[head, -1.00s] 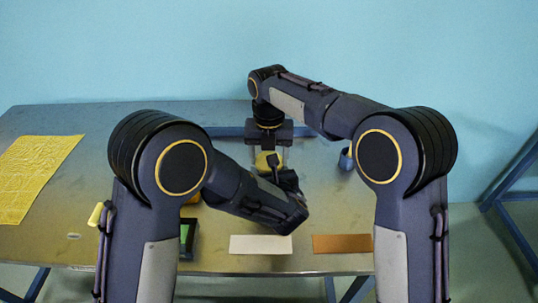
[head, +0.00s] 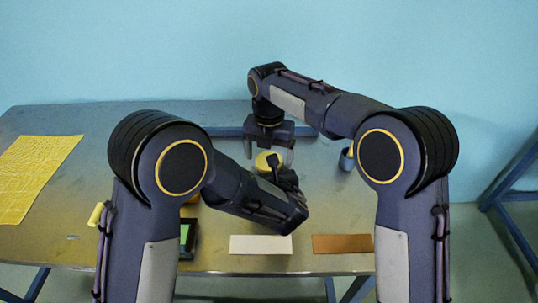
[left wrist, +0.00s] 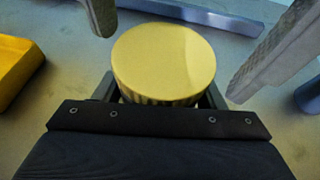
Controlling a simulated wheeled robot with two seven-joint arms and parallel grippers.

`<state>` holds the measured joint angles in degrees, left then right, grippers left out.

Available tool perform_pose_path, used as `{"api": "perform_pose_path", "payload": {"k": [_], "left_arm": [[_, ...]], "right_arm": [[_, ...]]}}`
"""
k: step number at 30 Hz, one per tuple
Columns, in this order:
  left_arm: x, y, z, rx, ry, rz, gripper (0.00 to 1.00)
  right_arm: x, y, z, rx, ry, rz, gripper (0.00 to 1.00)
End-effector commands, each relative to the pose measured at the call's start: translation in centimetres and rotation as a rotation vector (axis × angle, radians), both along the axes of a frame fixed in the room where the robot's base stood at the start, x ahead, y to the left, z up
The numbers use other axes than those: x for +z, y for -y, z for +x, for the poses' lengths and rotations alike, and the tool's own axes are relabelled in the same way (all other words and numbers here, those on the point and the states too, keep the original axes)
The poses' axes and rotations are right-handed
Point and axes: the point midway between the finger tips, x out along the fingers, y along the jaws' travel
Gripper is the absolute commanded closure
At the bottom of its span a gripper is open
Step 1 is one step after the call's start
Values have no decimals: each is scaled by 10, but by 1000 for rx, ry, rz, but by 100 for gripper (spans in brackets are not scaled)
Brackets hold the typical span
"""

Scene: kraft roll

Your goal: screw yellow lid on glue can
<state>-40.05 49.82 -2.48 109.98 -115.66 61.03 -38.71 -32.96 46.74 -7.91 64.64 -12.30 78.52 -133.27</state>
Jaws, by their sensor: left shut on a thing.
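The yellow lid (head: 264,160) is a round, flat cap with a ribbed side. In the left wrist view the lid (left wrist: 164,62) sits level at the middle, between my left gripper's fingers. The glue can is hidden beneath the lid and behind my left gripper. My left gripper (head: 284,180) is shut on the can, as far as can be seen, low at the table. My right gripper (head: 270,157) points down over the lid. Its fingers are spread wide, one on each side, apart from the lid in the left wrist view.
A blue cup (head: 346,161) stands right of the grippers, partly behind my right arm. A yellow sheet (head: 35,175) lies at the left. A white strip (head: 260,245) and a brown strip (head: 342,244) lie at the front edge. A dark box with green (head: 188,236) is front left.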

Motion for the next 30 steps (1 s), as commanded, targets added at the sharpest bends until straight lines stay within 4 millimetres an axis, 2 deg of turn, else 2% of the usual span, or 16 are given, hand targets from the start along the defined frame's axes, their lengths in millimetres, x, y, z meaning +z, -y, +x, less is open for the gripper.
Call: {"api": "perform_pose_path", "payload": {"k": [6,9,17,19,27,30], "left_arm": [[0,0,0,0,1,-1,100],[0,0,0,0,1,-1,100],[0,0,0,0,1,-1,100],[0,0,0,0,1,-1,100],[0,0,0,0,1,-1,100],[0,0,0,0,1,-1,100]], "right_arm": [[30,0,1,-1,3,3,14],[38,0,0,-1,3,2,14],[40,0,0,-1,0,1,14],[41,0,0,3,1,1,18],[71,0,1,250,2,4,18],[75,0,0,285,0,1,18]]}}
